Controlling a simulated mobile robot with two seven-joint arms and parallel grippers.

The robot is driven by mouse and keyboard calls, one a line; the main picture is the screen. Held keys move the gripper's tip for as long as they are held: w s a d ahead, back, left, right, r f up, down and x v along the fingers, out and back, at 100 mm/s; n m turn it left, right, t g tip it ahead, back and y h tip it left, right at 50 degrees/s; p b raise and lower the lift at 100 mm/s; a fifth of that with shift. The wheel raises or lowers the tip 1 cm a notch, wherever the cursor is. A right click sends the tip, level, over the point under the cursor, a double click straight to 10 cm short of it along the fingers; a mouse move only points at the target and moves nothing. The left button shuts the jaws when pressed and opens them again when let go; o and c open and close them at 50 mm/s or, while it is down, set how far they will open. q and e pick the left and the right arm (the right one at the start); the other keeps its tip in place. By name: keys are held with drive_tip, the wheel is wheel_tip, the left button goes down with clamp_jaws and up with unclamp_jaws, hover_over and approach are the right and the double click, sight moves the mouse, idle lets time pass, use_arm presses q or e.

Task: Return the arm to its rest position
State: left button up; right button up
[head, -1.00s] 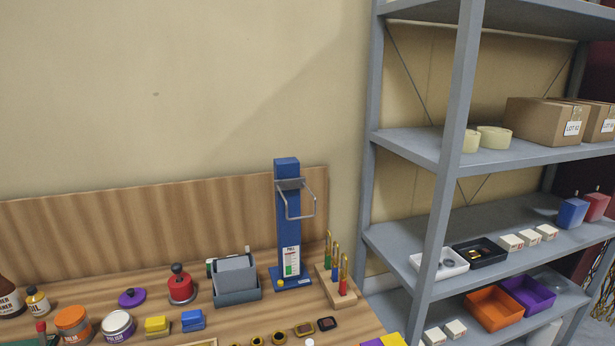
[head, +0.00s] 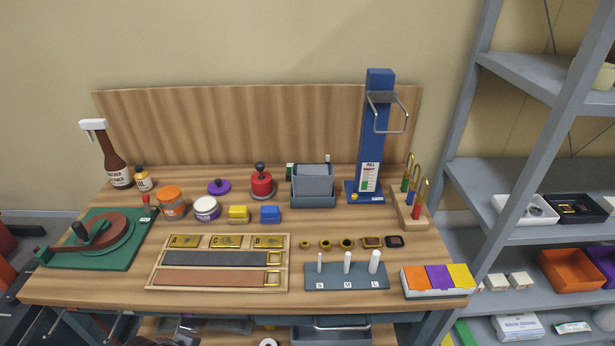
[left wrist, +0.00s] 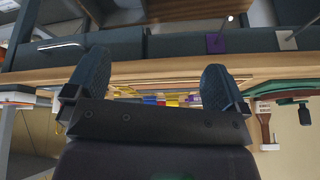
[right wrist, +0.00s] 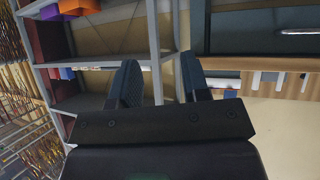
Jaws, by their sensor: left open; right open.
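The wooden workbench (head: 110,285) holds a green turntable device (head: 100,240), a strip tray (head: 218,262), a blue press stand (head: 375,135), a peg block (head: 346,276) and a tricolour box (head: 437,280). The shelf rack (head: 500,130) stands at the right. The wall behind is bare.

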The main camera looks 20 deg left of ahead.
use_arm(q)
drive_tip(key=w+f+t+b, duration=0.2)
drive_tip(key=f+t+b, duration=0.1)
drive_tip(key=f, duration=0.6)
drive_tip(key=w+f+t+b, duration=0.3)
drive_tip(key=f+b, duration=0.2)
drive_tip(key=f, duration=0.4)
drive_tip(key=shift+f+m+t+h, duration=0.15)
drive_tip(key=shift+m+t+h, duration=0.15)
drive_tip(key=shift+m, duration=0.1)
drive_tip(key=shift+d, duration=0.1)
